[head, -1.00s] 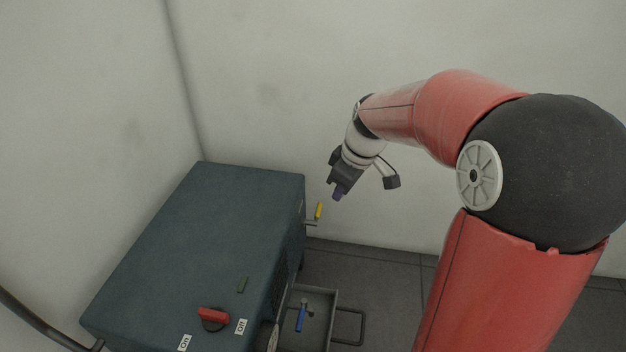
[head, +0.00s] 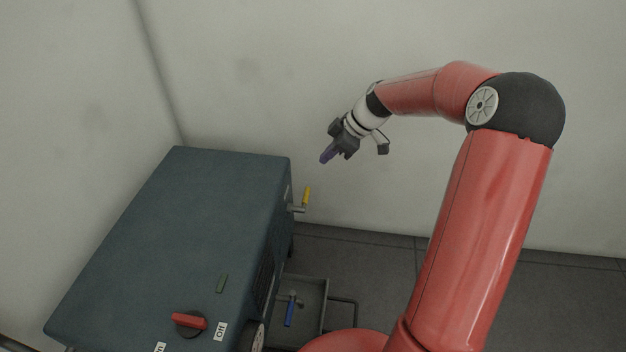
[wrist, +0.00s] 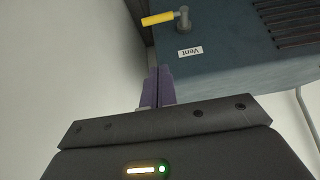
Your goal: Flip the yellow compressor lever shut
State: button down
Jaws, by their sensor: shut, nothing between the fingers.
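The yellow lever (head: 307,195) sticks up from a short grey pipe on the right side of the dark blue-green compressor (head: 165,240). In the wrist view the yellow lever (wrist: 158,19) sits on its grey stem near the top, beside a "Vent" label (wrist: 190,52). My gripper (head: 325,157) is above and slightly right of the lever in the head view, apart from it. In the wrist view its purple fingertips (wrist: 159,72) are together and empty, below the lever in the picture.
A red knob (head: 190,322) with On and Off labels is on the compressor's top. A grey tray (head: 318,290) beside the compressor has a blue-handled valve (head: 289,312) by it. White walls (head: 300,60) stand close behind. Floor (head: 375,265) is open at right.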

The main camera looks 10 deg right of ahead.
jog(key=b+x, duration=0.1)
jog(key=x, duration=0.8)
jog(key=shift+a+f+b, duration=0.1)
jog(key=shift+f+b, duration=0.05)
jog(key=shift+b, duration=0.2)
jog(key=f, duration=0.4)
jog(key=shift+s+d+f+b, duration=0.1)
jog(key=shift+d+f+b, duration=0.05)
jog(key=shift+d+b, duration=0.15)
